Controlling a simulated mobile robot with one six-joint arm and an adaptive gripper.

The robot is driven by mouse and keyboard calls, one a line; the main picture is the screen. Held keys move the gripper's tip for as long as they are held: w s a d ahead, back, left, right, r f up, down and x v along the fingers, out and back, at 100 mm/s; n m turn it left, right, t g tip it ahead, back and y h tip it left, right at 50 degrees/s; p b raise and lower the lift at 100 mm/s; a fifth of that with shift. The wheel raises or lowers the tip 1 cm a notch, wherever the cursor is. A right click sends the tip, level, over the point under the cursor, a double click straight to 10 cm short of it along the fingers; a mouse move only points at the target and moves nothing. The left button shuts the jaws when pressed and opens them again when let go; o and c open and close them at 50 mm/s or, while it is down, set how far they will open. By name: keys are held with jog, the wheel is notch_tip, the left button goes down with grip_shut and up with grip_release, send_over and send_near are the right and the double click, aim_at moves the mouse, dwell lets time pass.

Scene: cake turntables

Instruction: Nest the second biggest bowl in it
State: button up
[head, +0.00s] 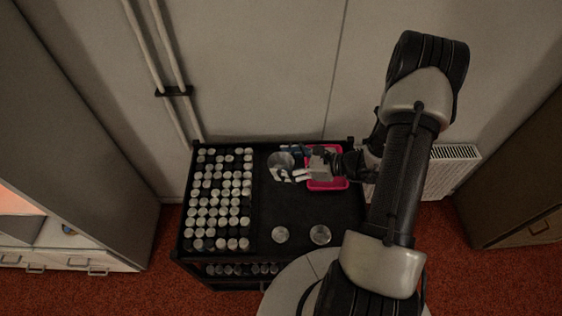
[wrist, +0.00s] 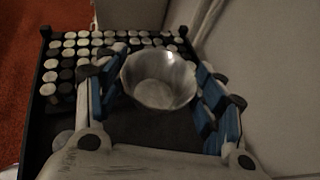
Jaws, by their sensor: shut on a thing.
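A shiny metal bowl (head: 278,160) is at the back middle of the black cart top, and it looks the largest of the bowls in view. My gripper (head: 292,166) reaches it from the right and is shut on it. In the wrist view the bowl (wrist: 158,80) is upright and looks empty between the blue-padded fingers (wrist: 165,88). I cannot tell whether it touches the surface or whether another bowl is under it. Two smaller metal bowls stand apart near the front: one on the left (head: 280,234) and a slightly larger one on the right (head: 320,234).
A pink tray (head: 312,186) lies under my wrist at the back right. Several rows of pale-topped cylinders (head: 220,200) fill the left of the cart (head: 340,210). The dark surface between the held bowl and the front bowls is clear. A wall stands behind.

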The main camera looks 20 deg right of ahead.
jog(key=w+a+r+n+g+y+b, duration=0.1)
jog(key=w+a+r, duration=0.1)
jog(key=a+r, duration=0.6)
jog(key=shift+w+a+r+n+g, duration=0.15)
jog(key=shift+a+r+n+g, duration=0.2)
jog(key=shift+r, duration=0.55)
